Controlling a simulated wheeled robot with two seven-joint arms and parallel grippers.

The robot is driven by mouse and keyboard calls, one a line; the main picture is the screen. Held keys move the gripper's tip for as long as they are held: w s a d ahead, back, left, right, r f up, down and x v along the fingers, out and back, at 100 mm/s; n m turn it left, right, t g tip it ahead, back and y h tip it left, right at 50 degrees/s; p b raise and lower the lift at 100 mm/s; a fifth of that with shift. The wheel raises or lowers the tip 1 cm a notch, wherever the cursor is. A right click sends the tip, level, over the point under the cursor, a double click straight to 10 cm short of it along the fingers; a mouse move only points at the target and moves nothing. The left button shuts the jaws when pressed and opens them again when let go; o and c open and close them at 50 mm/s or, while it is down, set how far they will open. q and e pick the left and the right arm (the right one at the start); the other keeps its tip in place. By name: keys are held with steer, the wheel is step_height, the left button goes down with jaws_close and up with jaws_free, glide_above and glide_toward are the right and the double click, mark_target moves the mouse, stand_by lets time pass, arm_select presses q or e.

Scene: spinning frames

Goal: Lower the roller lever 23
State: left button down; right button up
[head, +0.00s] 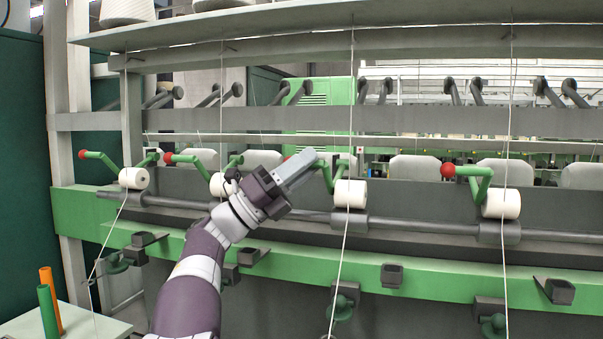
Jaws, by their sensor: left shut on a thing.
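My left gripper (300,168) reaches up from the bottom left and is shut at the handle end of a green roller lever (327,174). Its fingers hide most of that lever's red knob. The lever's white roller (350,193) is just right of the fingers, above the grey shaft. Similar green levers with red knobs stand at the left (104,160), left of my gripper (190,160) and at the right (468,171). No number is readable on any lever. My right gripper is not in view.
A long grey shaft (420,225) runs below the rollers, over a green rail (430,275) with dark brackets. Thin threads hang down in front of the frame. A green bobbin (47,310) and an orange bobbin (51,298) stand at the lower left.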

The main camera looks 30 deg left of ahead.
arm_select(q)
steer(key=shift+d, duration=0.1)
steer(key=c, duration=1.4)
jaws_free()
steer(key=shift+c, duration=0.2)
steer(key=o, duration=0.3)
steer(key=shift+w+d, duration=0.2)
steer(key=shift+d, duration=0.05)
steer(key=b+v, duration=0.2)
steer(key=v, duration=1)
steer(key=shift+a+f+b, duration=0.2)
steer(key=shift+a+b, duration=0.1)
steer(key=shift+b, duration=0.1)
